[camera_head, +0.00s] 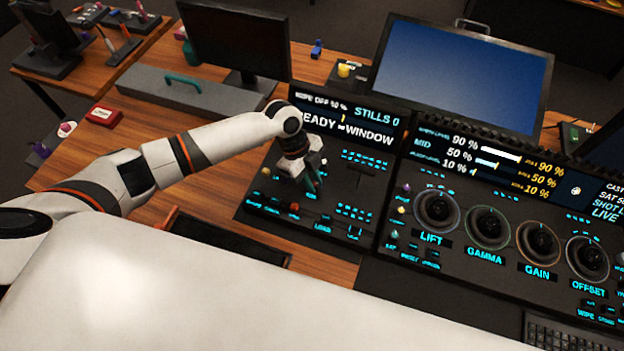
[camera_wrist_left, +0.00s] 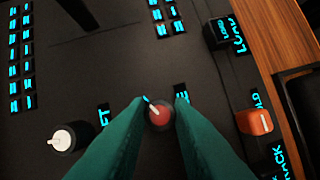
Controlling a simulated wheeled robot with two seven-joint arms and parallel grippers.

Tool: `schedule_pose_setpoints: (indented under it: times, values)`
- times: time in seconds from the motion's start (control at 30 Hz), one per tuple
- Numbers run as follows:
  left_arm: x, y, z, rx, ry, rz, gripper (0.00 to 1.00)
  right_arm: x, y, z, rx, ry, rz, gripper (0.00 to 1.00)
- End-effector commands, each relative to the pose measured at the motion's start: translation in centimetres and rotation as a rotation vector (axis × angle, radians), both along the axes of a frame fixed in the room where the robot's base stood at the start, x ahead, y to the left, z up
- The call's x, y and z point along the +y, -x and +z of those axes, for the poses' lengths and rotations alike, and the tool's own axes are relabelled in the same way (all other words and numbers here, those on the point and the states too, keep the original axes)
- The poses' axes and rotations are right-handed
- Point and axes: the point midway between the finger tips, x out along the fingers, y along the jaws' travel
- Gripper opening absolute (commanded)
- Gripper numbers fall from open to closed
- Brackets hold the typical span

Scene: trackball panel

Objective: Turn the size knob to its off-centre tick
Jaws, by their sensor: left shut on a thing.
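The size knob (camera_wrist_left: 161,117) is a small red knob with a pale pointer line, seen in the left wrist view. Its pointer leans to the upper left, close to a short blue tick mark (camera_wrist_left: 147,100). The label beside it is partly covered, with only a last letter E readable. My left gripper (camera_wrist_left: 158,104) has its green fingers on either side of the knob, shut on it. In the head view my left gripper (camera_head: 313,184) reaches down to the left panel (camera_head: 262,212), and the knob is hidden there. My right gripper is not in view.
A white-topped knob (camera_wrist_left: 62,140) and an orange control (camera_wrist_left: 254,122) stand on either side in the left wrist view. The left screen (camera_head: 345,125) reads READY and WINDOW. Trackballs, including LIFT (camera_head: 437,209), sit to the right. A grey bar with a green handle (camera_head: 183,82) lies behind.

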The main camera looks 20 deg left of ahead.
Motion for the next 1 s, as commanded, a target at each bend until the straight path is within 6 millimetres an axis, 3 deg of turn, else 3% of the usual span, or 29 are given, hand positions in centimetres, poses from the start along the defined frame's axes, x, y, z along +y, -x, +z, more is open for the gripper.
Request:
schedule_pose_setpoints:
  times: [0.37,0.4,0.53,0.83,1.0]
  values:
    - [0.0,0.1,-0.1,0.001,-0.001,-0.005,0.0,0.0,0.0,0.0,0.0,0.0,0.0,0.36]
    - [0.0,0.1,-0.1,0.001,-0.001,-0.005,0.23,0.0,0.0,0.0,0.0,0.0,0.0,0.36]
    - [0.0,0.0,-0.1,0.001,-0.001,-0.004,0.42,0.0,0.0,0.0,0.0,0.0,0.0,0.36]
    - [0.1,0.0,0.1,-0.001,-0.001,-0.003,0.42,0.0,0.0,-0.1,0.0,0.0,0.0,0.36]
    - [0.8,-0.4,1.9,-0.003,0.0,-0.002,0.42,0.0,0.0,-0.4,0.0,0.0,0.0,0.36]
